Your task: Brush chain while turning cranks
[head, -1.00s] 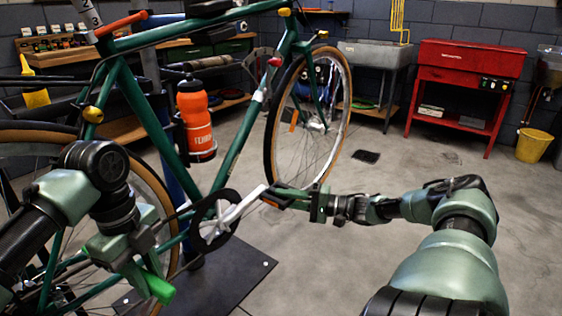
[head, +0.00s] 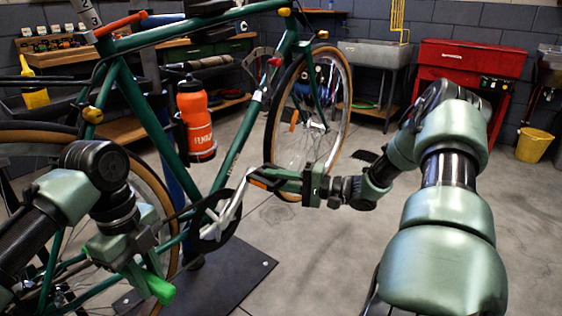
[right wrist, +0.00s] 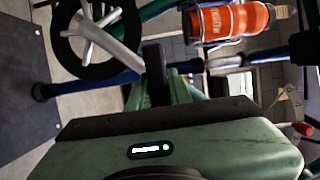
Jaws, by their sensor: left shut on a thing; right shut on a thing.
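The green bike stands in the middle left of the head view. Its dark chainring (head: 219,238) carries a silver crank (head: 236,204) that slants up to the right. My right gripper (head: 268,179) is shut on the pedal at the crank's outer end. In the right wrist view the dark pedal (right wrist: 156,62) sits between the fingers, beside the silver crank arm (right wrist: 118,46) and chainring (right wrist: 84,68). My left gripper (head: 135,266) is shut on a green-handled brush (head: 156,286) near the rear wheel. The brush's bristles and their contact with the chain are hidden.
An orange bottle (head: 195,120) is on the frame. The stand's dark base plate (head: 240,270) lies on the floor below. A red cabinet (head: 470,65), grey sink (head: 376,55) and yellow bucket (head: 534,145) stand behind. The floor at the right is clear.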

